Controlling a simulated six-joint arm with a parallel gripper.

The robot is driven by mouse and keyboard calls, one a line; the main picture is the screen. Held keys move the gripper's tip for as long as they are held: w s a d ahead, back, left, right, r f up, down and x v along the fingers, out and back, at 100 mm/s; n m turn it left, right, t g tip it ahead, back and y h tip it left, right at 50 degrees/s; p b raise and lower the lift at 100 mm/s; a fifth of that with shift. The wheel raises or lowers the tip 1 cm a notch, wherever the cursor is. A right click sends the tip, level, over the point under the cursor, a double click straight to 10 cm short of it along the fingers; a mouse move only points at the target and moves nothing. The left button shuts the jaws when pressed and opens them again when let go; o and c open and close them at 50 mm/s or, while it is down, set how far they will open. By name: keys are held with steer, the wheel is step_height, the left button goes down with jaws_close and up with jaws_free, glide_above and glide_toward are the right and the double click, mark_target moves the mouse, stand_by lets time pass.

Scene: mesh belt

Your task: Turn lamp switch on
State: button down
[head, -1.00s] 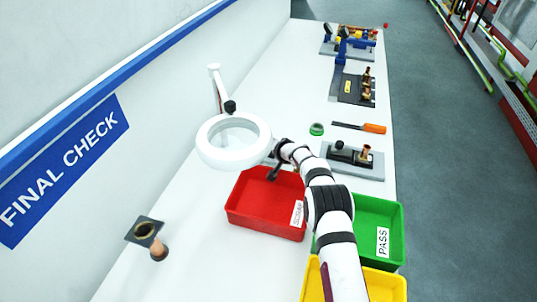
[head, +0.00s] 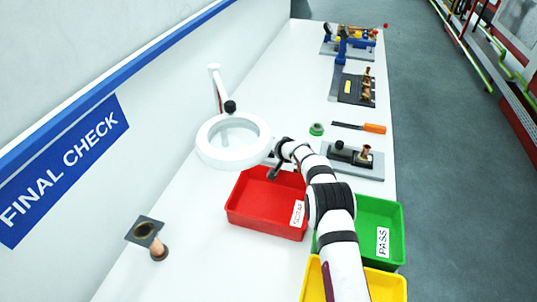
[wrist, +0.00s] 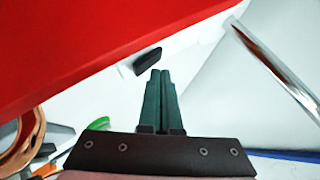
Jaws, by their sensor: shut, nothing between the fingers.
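The lamp is a white ring-shaped magnifier lamp (head: 225,160) on a white arm with a black joint, at the left of the bench in the head view. In the wrist view a small black rocker-like piece on a white mount (wrist: 147,61), apparently the lamp switch, sits just beyond my fingertips. My gripper (head: 272,177) is beside the lamp ring, above the red bin's far edge. In the wrist view my gripper (wrist: 161,72) is shut and empty, its tips close to the black piece. I cannot tell whether they touch.
A red SCRAP bin (head: 234,216) lies below my arm. A green PASS bin (head: 393,212) and a yellow bin (head: 396,290) stand to the right. A shiny rod (wrist: 275,70) crosses the wrist view's right side. A copper part (head: 158,250) stands front left.

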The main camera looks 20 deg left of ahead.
mark_target(273, 156)
steer(key=shift+r, duration=0.15)
steer(key=shift+d+r, duration=0.2)
steer(key=shift+r, duration=1)
steer(key=shift+d+r, duration=0.15)
steer(key=shift+r, duration=1.05)
steer(key=shift+r, duration=0.2)
steer(key=s+d+r+g+h, duration=0.1)
steer(key=s+d+r+g, duration=0.1)
steer(key=s+d+r, duration=0.55)
steer(key=s+d+r+g, duration=0.1)
steer(key=s+d+r, duration=0.4)
steer(key=s+r, duration=0.45)
steer(key=s+d+f+m+g+h, duration=0.1)
steer(key=s+d, duration=0.3)
steer(key=s, duration=0.7)
steer(key=s+d+f+m+g+h, duration=0.1)
steer(key=s+d, duration=0.3)
steer(key=s, duration=0.8)
steer(key=s+d+f+m+g+h, duration=0.1)
steer(key=s+d, duration=0.4)
steer(key=s, duration=0.7)
steer(key=shift+f+g+h, duration=0.4)
steer(key=shift+f+g, duration=0.1)
steer(key=shift+g, duration=0.4)
